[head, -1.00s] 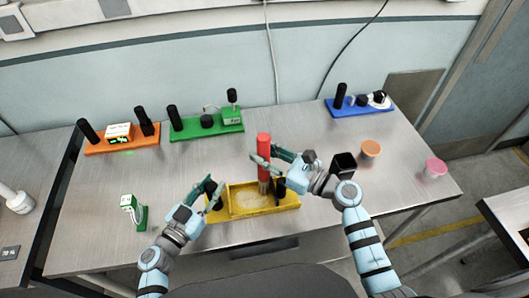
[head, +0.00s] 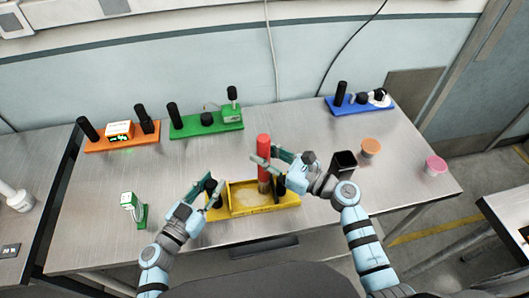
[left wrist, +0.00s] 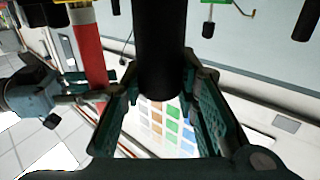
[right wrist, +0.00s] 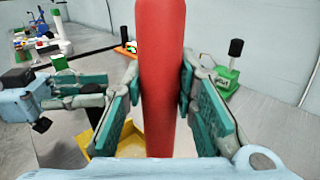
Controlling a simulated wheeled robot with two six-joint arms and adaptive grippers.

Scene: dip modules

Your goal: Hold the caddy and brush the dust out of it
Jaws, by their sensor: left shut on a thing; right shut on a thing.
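The yellow caddy (head: 253,209) sits at the front middle of the table, with pale dust (head: 247,197) on its floor. My left gripper (head: 210,193) is shut on a black post at the caddy's left end; the post (left wrist: 160,50) stands between the fingers in the left wrist view. My right gripper (head: 268,163) is shut on the red handle of the brush (head: 263,146), which is upright over the caddy's right part. The red handle (right wrist: 162,70) fills the middle of the right wrist view. The bristles are low in the caddy, partly hidden by its wall and my gripper.
Orange (head: 122,143), green (head: 206,125) and blue (head: 359,107) modules stand along the back. A small green-and-white module (head: 134,207) is at left. A black square cup (head: 344,162), an orange-topped tub (head: 370,147) and a pink-topped tub (head: 435,165) are at right.

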